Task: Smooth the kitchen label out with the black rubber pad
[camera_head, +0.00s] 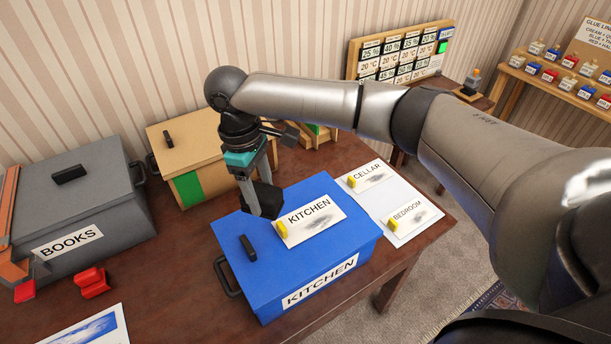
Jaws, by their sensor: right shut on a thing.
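The kitchen label (317,217) is a white card reading KITCHEN with a dark smudge. It lies on the lid of the blue box (327,250), and a small yellow piece (282,229) sits at its left end. My right gripper (256,180) points down over the box's back left part, shut on the black rubber pad (264,201). The pad is just left of the label's upper left corner; I cannot tell whether it touches the lid. My left gripper is out of view.
A black handle (248,248) stands on the blue lid. CELLAR (370,175) and BEDROOM (411,217) labels lie on a white sheet at right. A grey BOOKS box (75,205) and a tan box (185,150) stand left and behind. Red pieces (92,281) lie at front left.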

